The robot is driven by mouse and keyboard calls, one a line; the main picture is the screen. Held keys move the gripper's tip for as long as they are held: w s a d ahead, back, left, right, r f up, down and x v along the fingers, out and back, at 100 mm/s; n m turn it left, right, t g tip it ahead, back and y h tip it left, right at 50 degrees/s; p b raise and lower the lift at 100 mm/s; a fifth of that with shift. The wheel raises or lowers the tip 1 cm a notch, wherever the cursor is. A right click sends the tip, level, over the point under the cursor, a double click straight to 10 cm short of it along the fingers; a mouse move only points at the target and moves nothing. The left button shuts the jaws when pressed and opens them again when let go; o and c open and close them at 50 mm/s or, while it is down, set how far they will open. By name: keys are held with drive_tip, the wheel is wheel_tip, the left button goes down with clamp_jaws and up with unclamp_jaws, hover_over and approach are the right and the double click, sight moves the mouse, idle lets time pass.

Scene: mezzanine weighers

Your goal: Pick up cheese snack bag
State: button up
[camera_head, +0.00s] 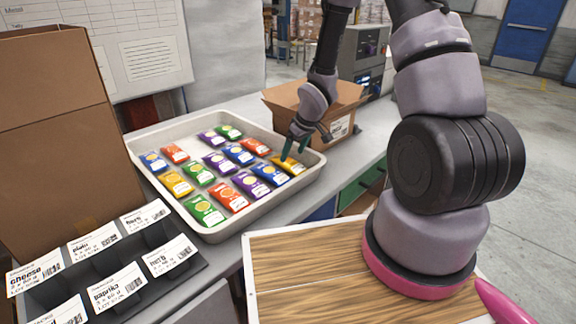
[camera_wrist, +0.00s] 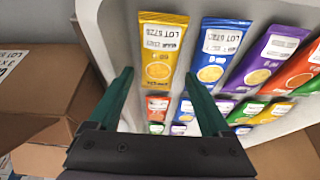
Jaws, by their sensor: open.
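Snack bags in several colours lie in rows in a pale tray (camera_head: 205,232). Which colour is cheese cannot be read from the bags. A yellow bag (camera_head: 291,167) lies near the tray's right wall; it also shows in the wrist view (camera_wrist: 160,48). My gripper (camera_head: 294,153) is above that side of the tray, its green fingers open. In the wrist view my gripper (camera_wrist: 162,92) is empty, with the yellow bag beyond the fingertips, roughly between them. Another yellow bag (camera_head: 176,183) lies at the tray's left side. A blue bag (camera_head: 269,174) is beside the right yellow one.
An open cardboard box (camera_head: 283,97) stands close behind the tray on the right. A black sorter (camera_head: 110,262) with flavour labels, one reading cheese (camera_head: 36,273), sits at front left beside a large carton (camera_head: 50,150). Purple, red and green bags lie close together.

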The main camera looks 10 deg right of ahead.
sight(289, 161)
drive_tip(key=shift+x, duration=2.75)
drive_tip(key=shift+w+r, duration=0.1)
drive_tip(key=c, duration=1)
